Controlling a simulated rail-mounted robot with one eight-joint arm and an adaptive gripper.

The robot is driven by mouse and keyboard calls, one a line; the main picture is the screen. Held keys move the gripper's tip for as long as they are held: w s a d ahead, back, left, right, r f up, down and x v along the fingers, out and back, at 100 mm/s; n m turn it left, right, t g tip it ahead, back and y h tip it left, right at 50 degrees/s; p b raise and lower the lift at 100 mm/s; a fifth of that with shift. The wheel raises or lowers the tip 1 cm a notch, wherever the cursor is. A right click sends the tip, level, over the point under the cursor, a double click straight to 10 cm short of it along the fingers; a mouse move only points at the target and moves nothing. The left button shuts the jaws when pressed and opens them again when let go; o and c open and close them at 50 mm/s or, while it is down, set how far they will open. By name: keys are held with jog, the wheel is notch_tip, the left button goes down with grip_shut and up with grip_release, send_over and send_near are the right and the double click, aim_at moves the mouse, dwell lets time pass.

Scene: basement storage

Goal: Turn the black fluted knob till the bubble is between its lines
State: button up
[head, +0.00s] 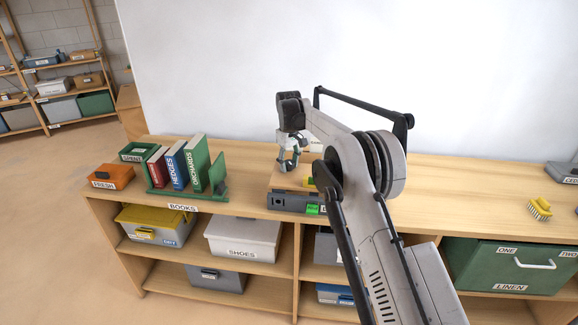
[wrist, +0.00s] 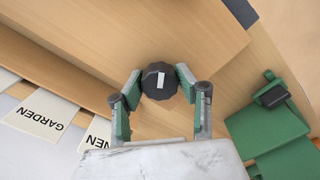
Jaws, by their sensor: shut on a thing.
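The black fluted knob (wrist: 160,76) shows in the wrist view, round and dark with a white mark on its top. My gripper (wrist: 159,86) has its green-padded fingers on either side of the knob and is shut on it. In the head view my gripper (head: 289,163) points down over a pale wooden board on the shelf top, and the knob cannot be made out there. The bubble and its lines cannot be made out in either view.
Left of my gripper a green book rack (head: 219,170) holds several books, beside an orange box (head: 110,177). A dark grey box (head: 288,201) sits at the shelf's front edge below the gripper. A yellow brush-like block (head: 540,208) lies far right.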

aim_at(289, 162)
jog(key=shift+f, duration=0.1)
dwell(0.3)
jog(key=o, duration=1.1)
notch_tip(289, 162, up, 12)
jog(key=shift+s+r, duration=0.1)
